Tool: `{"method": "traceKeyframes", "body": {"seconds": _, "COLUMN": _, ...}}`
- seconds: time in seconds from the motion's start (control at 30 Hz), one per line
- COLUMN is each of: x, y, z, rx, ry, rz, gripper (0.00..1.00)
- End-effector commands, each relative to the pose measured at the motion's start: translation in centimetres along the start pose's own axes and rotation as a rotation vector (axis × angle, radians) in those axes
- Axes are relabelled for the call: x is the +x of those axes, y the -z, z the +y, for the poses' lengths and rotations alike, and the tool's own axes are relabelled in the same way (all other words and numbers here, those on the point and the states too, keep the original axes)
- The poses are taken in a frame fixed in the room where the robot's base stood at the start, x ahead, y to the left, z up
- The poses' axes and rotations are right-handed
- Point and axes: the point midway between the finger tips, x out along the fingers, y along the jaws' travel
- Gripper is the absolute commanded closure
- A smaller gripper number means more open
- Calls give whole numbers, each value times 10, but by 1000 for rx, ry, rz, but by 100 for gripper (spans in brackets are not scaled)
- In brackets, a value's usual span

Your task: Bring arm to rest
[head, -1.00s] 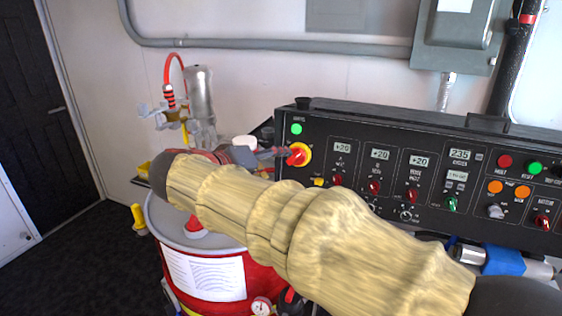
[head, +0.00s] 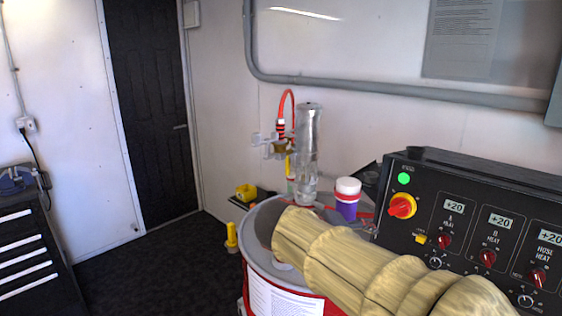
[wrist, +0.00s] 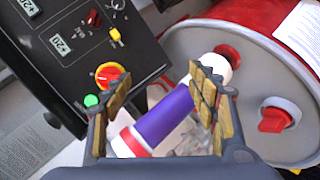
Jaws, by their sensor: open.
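My arm (head: 350,265), in a tan ribbed cover, reaches from the lower right over the drum in the head view; my gripper is not clearly visible there. In the wrist view my gripper (wrist: 160,110) is open, its two padded fingers apart. A purple container with a white lid (wrist: 170,115) shows between and beyond the fingers; I cannot tell the gap to it. The same container (head: 347,200) stands upright behind my arm in the head view. The control panel's red and yellow rotary switch (head: 402,205) is right of it, apart from my arm.
The drum (head: 258,235) with a grey top stands below my arm. The control panel (head: 470,215) is close on the right. A silver pump (head: 308,140) rises at the back. A black door (head: 145,110) and open dark floor (head: 150,260) lie left, with a drawer cabinet (head: 28,250) at the far left.

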Motion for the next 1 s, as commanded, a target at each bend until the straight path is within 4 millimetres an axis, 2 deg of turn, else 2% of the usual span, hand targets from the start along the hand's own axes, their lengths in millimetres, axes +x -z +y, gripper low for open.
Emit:
{"method": "traceKeyframes", "body": {"seconds": 0.03, "x": 0, "y": -19, "z": -18, "rx": -49, "ry": 73, "rz": -22, "gripper": 41}}
{"method": "traceKeyframes", "body": {"seconds": 0.1, "x": -3, "y": -49, "z": -40, "rx": -105, "ry": 186, "rz": -55, "gripper": 41}}
{"method": "traceKeyframes", "body": {"seconds": 0.2, "x": -13, "y": -92, "z": -58, "rx": -140, "ry": 345, "rz": -91, "gripper": 41}}
{"method": "traceKeyframes", "body": {"seconds": 0.37, "x": -41, "y": -157, "z": -74, "rx": -104, "ry": 576, "rz": -114, "gripper": 41}}
{"method": "traceKeyframes", "body": {"seconds": 0.5, "x": -70, "y": -200, "z": -76, "rx": 11, "ry": 727, "rz": -106, "gripper": 41}}
{"method": "traceKeyframes", "body": {"seconds": 0.6, "x": -89, "y": -222, "z": -70, "rx": 129, "ry": 795, "rz": -99, "gripper": 41}}
{"method": "traceKeyframes", "body": {"seconds": 0.73, "x": -104, "y": -242, "z": -52, "rx": 270, "ry": 815, "rz": -97, "gripper": 41}}
{"method": "traceKeyframes", "body": {"seconds": 0.9, "x": -108, "y": -242, "z": -22, "rx": 344, "ry": 776, "rz": -68, "gripper": 41}}
{"method": "traceKeyframes", "body": {"seconds": 1.0, "x": -106, "y": -242, "z": -18, "rx": 356, "ry": 768, "rz": -73, "gripper": 41}}
